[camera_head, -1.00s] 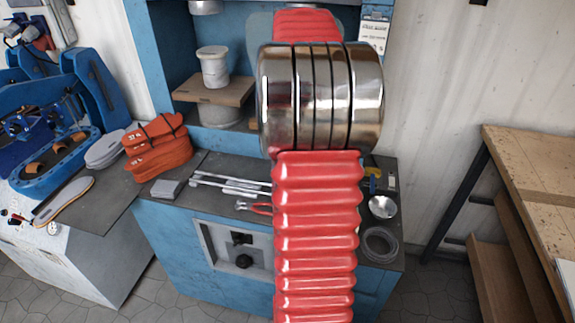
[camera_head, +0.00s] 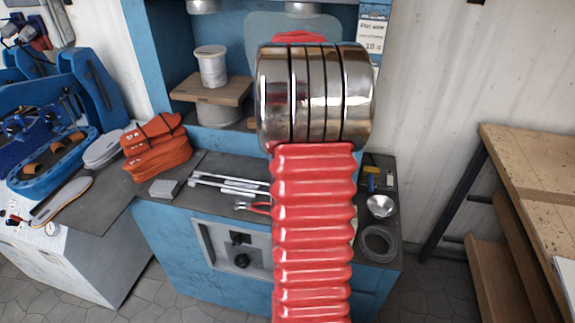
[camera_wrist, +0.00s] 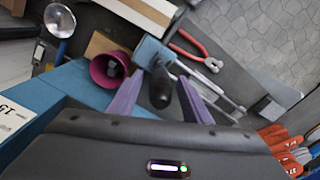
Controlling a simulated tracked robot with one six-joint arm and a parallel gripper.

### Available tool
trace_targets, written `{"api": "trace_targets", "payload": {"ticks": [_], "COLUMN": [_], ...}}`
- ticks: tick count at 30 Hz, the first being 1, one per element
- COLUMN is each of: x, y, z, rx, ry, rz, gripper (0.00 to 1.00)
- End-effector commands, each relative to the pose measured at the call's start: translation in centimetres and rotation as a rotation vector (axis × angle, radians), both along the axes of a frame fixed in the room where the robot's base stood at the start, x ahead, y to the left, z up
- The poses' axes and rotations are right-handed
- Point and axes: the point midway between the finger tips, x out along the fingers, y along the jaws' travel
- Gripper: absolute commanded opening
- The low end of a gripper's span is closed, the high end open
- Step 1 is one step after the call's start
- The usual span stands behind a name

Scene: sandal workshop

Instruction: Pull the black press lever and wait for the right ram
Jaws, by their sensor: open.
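In the wrist view, the black press lever (camera_wrist: 160,88) shows as a dark rounded grip between the two purple fingers of my gripper (camera_wrist: 160,79). The fingers are apart, one on each side of the grip; I cannot tell whether they touch it. In the head view, my red and chrome arm hides my gripper and the lever. The blue press (camera_head: 162,235) stands ahead. The right ram (camera_head: 302,8) shows only as a metal end at the top edge, above my arm. The space below it is mostly hidden.
A magenta cone (camera_wrist: 108,68) is close beside one finger. A wooden bench (camera_head: 530,165) stands at right. Grey floor shows between bench and press.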

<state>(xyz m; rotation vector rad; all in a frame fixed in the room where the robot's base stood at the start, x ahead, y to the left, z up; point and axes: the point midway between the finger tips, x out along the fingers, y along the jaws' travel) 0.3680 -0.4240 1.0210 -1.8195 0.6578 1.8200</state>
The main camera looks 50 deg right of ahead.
Motion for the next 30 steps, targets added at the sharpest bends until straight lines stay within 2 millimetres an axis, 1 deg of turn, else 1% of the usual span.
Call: {"api": "trace_targets", "payload": {"ticks": [1,3,6,9,13,21,30], "x": [-0.1,-0.1,0.0,0.0,0.0,0.0,0.0], "y": [0.1,0.0,0.0,0.0,0.0,0.0,0.0], "z": [-0.9,-1.9,-3.3,-4.2,-4.7,-4.8,-4.8], "rx": [0.003,0.001,0.002,0.001,0.001,0.0,0.0], "ry": [0.002,0.002,0.001,0.001,0.001,0.0,0.0], "rz": [0.0,0.0,0.0,0.0,0.0,0.0,0.0], "gripper": [0.44,0.44,0.44,0.44,0.44,0.44,0.23]}}
